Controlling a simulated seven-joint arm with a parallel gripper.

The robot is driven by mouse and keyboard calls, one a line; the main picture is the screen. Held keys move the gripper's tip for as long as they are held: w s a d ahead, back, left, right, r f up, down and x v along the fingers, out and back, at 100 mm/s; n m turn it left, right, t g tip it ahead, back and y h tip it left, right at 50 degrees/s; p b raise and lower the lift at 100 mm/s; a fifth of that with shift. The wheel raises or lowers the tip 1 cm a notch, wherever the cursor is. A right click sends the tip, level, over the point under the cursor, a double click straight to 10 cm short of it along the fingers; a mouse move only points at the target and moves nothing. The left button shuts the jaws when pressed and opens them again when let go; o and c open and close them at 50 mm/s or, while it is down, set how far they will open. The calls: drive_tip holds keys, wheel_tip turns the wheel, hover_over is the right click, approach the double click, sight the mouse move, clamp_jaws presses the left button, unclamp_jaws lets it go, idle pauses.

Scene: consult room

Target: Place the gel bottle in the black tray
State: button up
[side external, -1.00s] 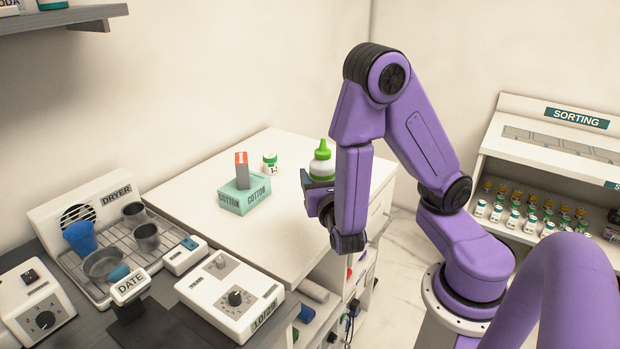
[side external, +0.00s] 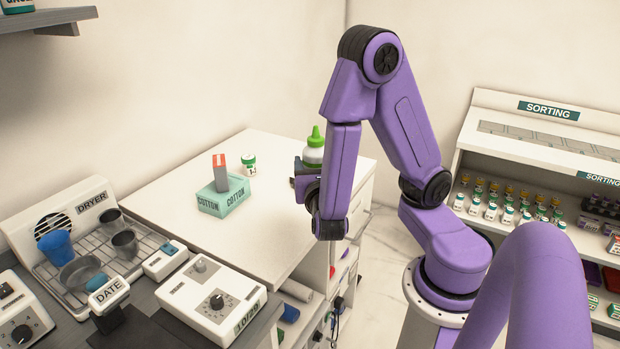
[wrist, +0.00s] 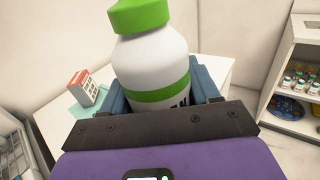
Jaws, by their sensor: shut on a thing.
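The gel bottle (side external: 313,152) is white with a green pointed cap and a green band. My gripper (side external: 305,172) is shut on it, near the right part of the white table. In the wrist view the bottle (wrist: 152,68) stands between the blue fingers of my gripper (wrist: 163,92), slightly tilted in the picture. Its lower end is hidden by my gripper. I cannot clearly make out the black tray in either view.
A teal cotton box (side external: 224,196) with a red-and-grey carton (side external: 220,173) on it and a small white jar (side external: 249,165) stand on the white table (side external: 285,220). A dryer rack (side external: 95,255) is left. A sorting shelf (side external: 535,150) with several bottles is right.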

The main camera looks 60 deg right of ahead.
drive_tip(key=d+m+g+h, duration=0.4)
drive_tip(key=d+m+g, duration=0.3)
drive_tip(key=d+g, duration=0.55)
drive_tip(key=shift+t, duration=0.85)
drive_tip(key=shift+w+d+f, duration=1.45)
drive_tip(key=shift+w+f, duration=0.6)
drive_tip(key=shift+w+d+f, duration=1.5)
drive_tip(key=shift+w+f, duration=0.6)
drive_tip(key=shift+w+d+f, duration=1.45)
drive_tip(key=shift+w+f, duration=0.6)
drive_tip(key=shift+f, duration=0.15)
drive_tip(key=o, duration=1.3)
drive_tip(key=shift+c, duration=0.2)
